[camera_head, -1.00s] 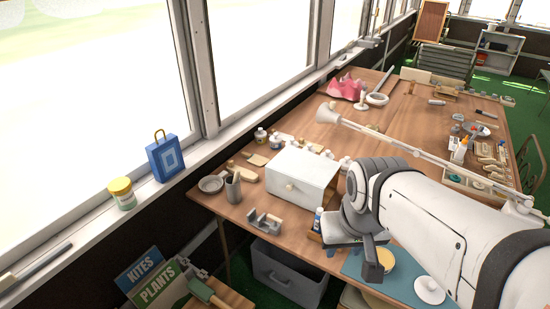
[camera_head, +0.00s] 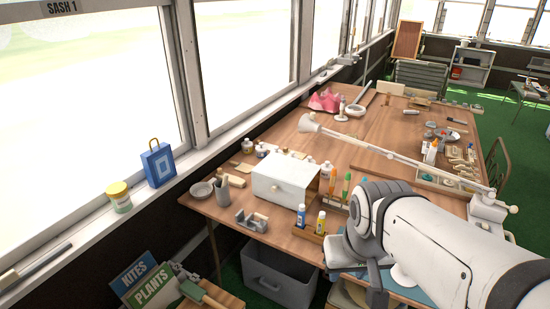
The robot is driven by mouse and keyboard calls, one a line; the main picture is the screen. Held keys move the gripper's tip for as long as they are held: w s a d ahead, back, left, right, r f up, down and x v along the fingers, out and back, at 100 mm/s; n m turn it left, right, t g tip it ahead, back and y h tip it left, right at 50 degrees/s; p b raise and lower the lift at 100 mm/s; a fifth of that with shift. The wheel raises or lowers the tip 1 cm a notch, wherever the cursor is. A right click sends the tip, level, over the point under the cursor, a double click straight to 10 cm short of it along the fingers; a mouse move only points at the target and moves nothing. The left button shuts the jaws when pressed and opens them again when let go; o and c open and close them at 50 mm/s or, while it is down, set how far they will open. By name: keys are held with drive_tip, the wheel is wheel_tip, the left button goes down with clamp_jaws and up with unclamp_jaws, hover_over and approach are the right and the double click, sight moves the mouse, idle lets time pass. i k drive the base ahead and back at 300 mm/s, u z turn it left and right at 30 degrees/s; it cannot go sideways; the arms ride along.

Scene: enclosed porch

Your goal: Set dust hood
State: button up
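A pale cone-shaped hood (camera_head: 310,124), which looks like the dust hood, is on the end of a long jointed boom (camera_head: 400,155). The boom reaches leftward over the wooden table (camera_head: 385,122) from a white base (camera_head: 488,207) at the table's right edge. My gripper (camera_head: 362,272) is low at the front edge of the table, well apart from the hood. Its wrist and my white arm hide much of it, so its opening and any contents cannot be made out.
A white box (camera_head: 284,180) stands on the table, with a wooden rack of bottles (camera_head: 312,236) in front. A grey bin (camera_head: 280,278) is below. A blue bag (camera_head: 158,164) and yellow-lidded jar (camera_head: 119,196) sit on the sill. The table's middle is fairly clear.

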sight(281, 180)
drive_tip(key=i, duration=0.85)
drive_tip(key=u, duration=0.05)
